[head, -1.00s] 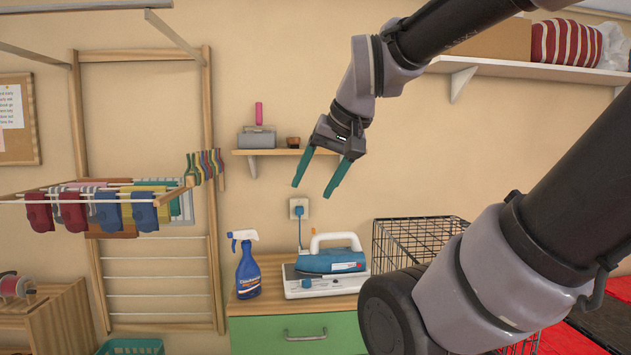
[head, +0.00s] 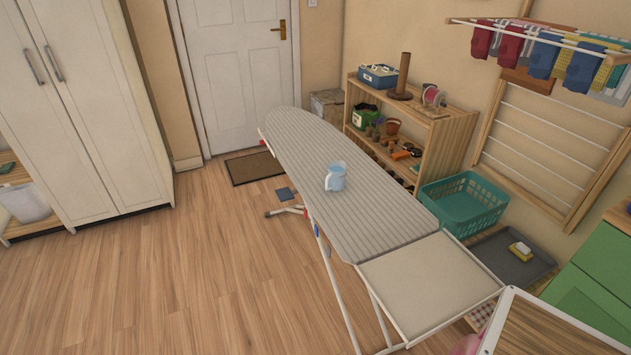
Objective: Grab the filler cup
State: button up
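A small light-blue cup with a handle and spout (head: 337,178), which looks like the filler cup, stands upright on the striped grey ironing board (head: 300,150), near its middle. Its handle points to the left. My gripper is not in the head view now, so whether it is open or shut cannot be seen.
A teal basket (head: 462,207) and a grey tray with a soap-like bar (head: 508,262) sit right of the board. A wooden shelf unit (head: 455,135) stands behind it. A white wardrobe (head: 85,110) is at the left.

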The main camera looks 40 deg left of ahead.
aim_at(335, 180)
jog(key=l+u, duration=0.2)
jog(key=u, duration=1.5)
jog(key=j, duration=0.3)
jog(key=k+j+z, duration=0.15)
jog(key=i+j+z, duration=0.1)
jog(key=j, duration=0.35)
jog(key=i+j+z, duration=0.15)
jog(key=j, duration=0.3)
jog(key=j+z, duration=0.1)
jog(key=j, duration=0.4)
jog(key=i+j+z, duration=0.2)
jog(key=i+j, duration=0.2)
jog(key=j, duration=0.25)
jog(key=i+j+z, duration=0.15)
jog(key=j, duration=0.2)
